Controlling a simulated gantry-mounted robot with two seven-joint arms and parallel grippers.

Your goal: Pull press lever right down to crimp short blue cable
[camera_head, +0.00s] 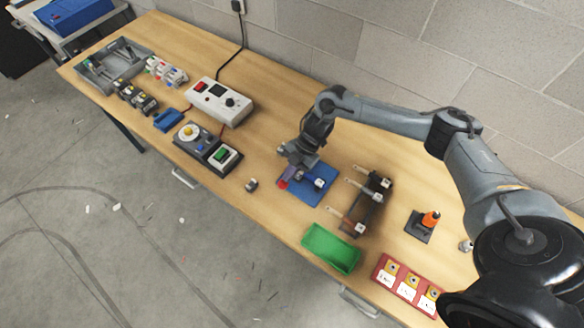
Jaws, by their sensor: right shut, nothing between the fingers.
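A blue mat (322,196) lies on the bench, with a small press (318,183) on it. A red knob (283,185) shows at the mat's left edge, low and near the bench; it looks like the end of a lever. My right gripper (292,158) is just above and behind this knob, over the mat's back left part. It is shut and holds nothing. It hides part of the press and lever, so contact cannot be told. I cannot make out a short blue cable. My left gripper is not in view.
A dark rack (377,207) with pale bars stands right of the mat. A green tray (331,248) and a red card holder (407,283) lie near the front edge. A switch panel (209,147) and white control box (220,102) stand left. Bench between panel and mat is mostly clear.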

